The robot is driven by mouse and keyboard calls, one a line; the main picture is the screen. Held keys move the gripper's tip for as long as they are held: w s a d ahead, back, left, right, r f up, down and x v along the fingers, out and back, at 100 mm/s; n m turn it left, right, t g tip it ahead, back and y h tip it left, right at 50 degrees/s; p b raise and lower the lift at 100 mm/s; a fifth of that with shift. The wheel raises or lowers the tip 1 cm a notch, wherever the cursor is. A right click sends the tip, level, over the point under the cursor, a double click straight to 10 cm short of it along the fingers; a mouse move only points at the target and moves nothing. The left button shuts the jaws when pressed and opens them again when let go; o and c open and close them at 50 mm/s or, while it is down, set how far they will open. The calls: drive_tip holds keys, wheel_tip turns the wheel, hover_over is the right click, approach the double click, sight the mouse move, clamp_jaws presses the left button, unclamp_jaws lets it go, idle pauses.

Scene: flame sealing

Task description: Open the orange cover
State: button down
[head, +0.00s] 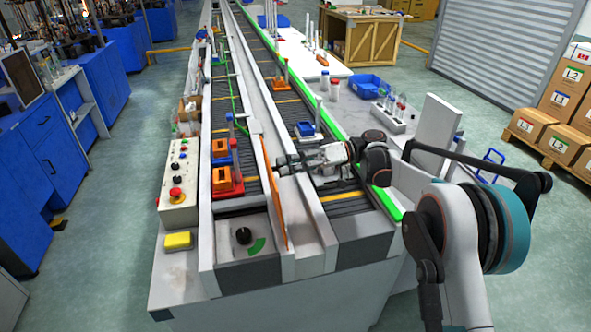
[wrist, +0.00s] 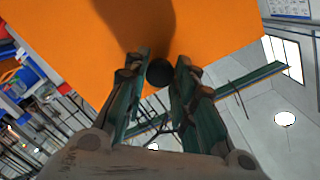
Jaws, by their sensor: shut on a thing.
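The orange cover (head: 276,205) shows as a thin panel seen nearly edge-on, standing steeply raised beside the front end of the left conveyor lane. In the wrist view its broad orange face (wrist: 215,30) fills the top, with a shadow on it. A round dark knob (wrist: 160,72) is on this face. My gripper (head: 281,161) reaches the cover from the right. In the wrist view, my gripper's fingers (wrist: 164,60) are on either side of the knob, closed on it. The knob is hidden in the head view.
A black dial (head: 243,236) with a green sector is exposed left of the cover. A control box (head: 179,185) with a red button and a yellow block (head: 178,240) are further left.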

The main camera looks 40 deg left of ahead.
idle(0.3)
drive_tip(key=c, duration=1.3)
unclamp_jaws()
drive_tip(key=shift+w, duration=0.1)
drive_tip(key=v, duration=1.1)
drive_tip(key=shift+w+d, duration=0.25)
drive_tip(key=shift+w, duration=0.05)
